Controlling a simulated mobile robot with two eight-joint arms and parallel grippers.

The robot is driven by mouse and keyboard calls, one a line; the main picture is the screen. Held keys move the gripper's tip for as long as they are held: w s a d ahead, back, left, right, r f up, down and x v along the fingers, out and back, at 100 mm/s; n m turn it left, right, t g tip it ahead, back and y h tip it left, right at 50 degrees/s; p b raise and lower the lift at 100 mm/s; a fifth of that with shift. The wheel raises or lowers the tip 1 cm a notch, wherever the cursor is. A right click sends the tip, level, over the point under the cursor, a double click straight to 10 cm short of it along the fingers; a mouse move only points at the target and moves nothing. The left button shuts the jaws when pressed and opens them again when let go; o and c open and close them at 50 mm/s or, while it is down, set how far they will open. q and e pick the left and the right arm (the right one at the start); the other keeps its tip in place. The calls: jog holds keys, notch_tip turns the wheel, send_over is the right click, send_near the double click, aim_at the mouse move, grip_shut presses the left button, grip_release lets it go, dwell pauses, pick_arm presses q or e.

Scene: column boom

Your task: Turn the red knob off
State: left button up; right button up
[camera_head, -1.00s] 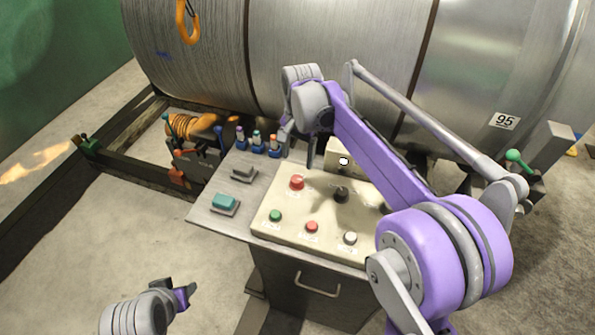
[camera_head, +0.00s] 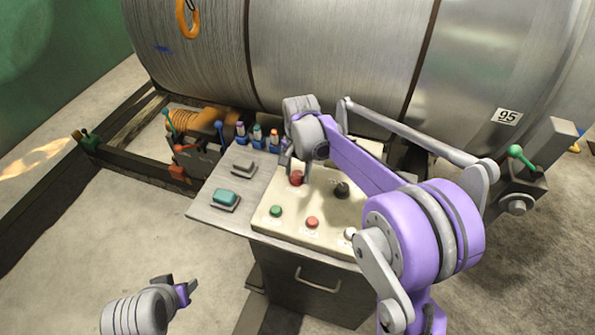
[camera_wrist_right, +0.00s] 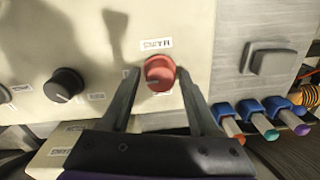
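The red knob (camera_head: 296,178) is on the cream control panel (camera_head: 262,217), partly hidden by my right gripper (camera_head: 297,168) in the head view. In the right wrist view the red knob (camera_wrist_right: 159,73) is round with a pale pointer line, beside small printed labels. The right gripper (camera_wrist_right: 158,76) is open, with one finger on each side of the knob; small gaps seem to show, and contact cannot be told. My left gripper (camera_head: 181,288) is low at the left over the floor, its fingers apart and empty.
A black knob (camera_head: 342,190), a green button (camera_head: 275,211) and a red button (camera_head: 312,222) share the panel. Teal (camera_head: 226,197) and grey (camera_head: 244,167) switches lie left. Coloured handles (camera_head: 258,137) and a large metal drum (camera_head: 330,50) stand behind.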

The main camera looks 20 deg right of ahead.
grip_shut()
pick_arm(q)
jog(key=shift+f, duration=0.1)
pick_arm(e)
jog(key=n, duration=0.3)
jog(key=shift+n+b, duration=0.4)
jog(key=n, duration=0.4)
jog(key=shift+n+b, duration=0.3)
jog(key=shift+b, duration=0.1)
jog(key=n, duration=0.4)
jog(key=shift+w, duration=0.1)
pick_arm(q)
jog(key=shift+s+f+b, duration=0.25)
jog(key=shift+s+f, duration=0.1)
jog(key=shift+f, duration=0.5)
jog(key=shift+s+f+b, duration=0.2)
jog(key=shift+s+f, duration=0.15)
jog(key=shift+f, duration=0.5)
pick_arm(e)
jog(key=shift+n, duration=2.8)
